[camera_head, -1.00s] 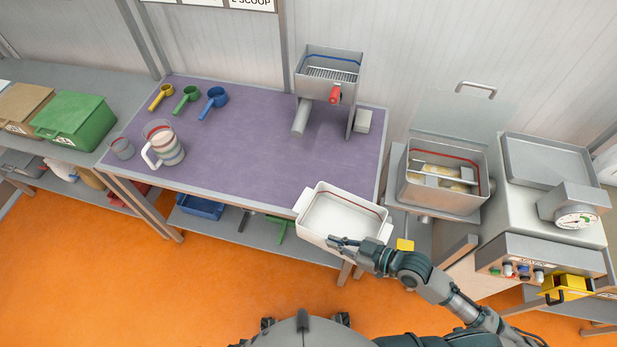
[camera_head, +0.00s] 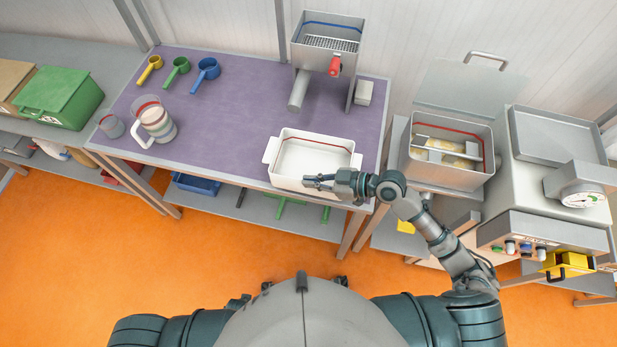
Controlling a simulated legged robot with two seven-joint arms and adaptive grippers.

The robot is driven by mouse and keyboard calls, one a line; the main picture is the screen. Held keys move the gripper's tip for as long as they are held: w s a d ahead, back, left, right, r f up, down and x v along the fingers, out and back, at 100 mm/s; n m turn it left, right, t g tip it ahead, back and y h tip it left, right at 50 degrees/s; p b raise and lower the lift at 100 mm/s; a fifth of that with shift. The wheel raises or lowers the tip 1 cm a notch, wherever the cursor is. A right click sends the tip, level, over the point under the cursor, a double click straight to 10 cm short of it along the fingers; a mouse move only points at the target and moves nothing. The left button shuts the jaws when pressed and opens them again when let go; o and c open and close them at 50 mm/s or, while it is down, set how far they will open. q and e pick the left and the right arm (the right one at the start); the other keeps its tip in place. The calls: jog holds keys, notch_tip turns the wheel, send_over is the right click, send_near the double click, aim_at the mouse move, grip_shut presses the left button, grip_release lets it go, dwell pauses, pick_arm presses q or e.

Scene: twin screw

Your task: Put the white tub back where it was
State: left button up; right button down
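The white tub (camera_head: 284,180) is upright at the front right of the purple bench top (camera_head: 235,120), its front wall near the bench's front edge. It is open at the top, with a red line around the inside, and looks empty. I cannot tell whether its base rests fully on the bench. My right gripper (camera_head: 316,182) is at the tub's front wall, its fingers at the rim and seemingly shut on it. The fingers and wrist hide part of the front wall and right front corner. My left gripper is not in view.
A steel hopper with a red knob (camera_head: 334,66) stands behind the tub. A striped jug (camera_head: 156,122), a small cup (camera_head: 111,126) and three coloured scoops (camera_head: 177,68) are at the left. A steel machine (camera_head: 445,170) stands right. The bench middle is clear.

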jog(key=shift+w+a, duration=0.2)
jog(key=shift+w, duration=0.4)
jog(key=shift+w+a, duration=0.2)
jog(key=shift+w, duration=0.35)
jog(key=shift+w+f, duration=0.15)
jog(key=shift+f, duration=0.2)
notch_tip(320, 180, down, 2)
jog(key=shift+f, duration=0.5)
jog(key=shift+d, duration=0.1)
jog(key=c, duration=1.3)
grip_release()
jog(key=shift+f, duration=0.1)
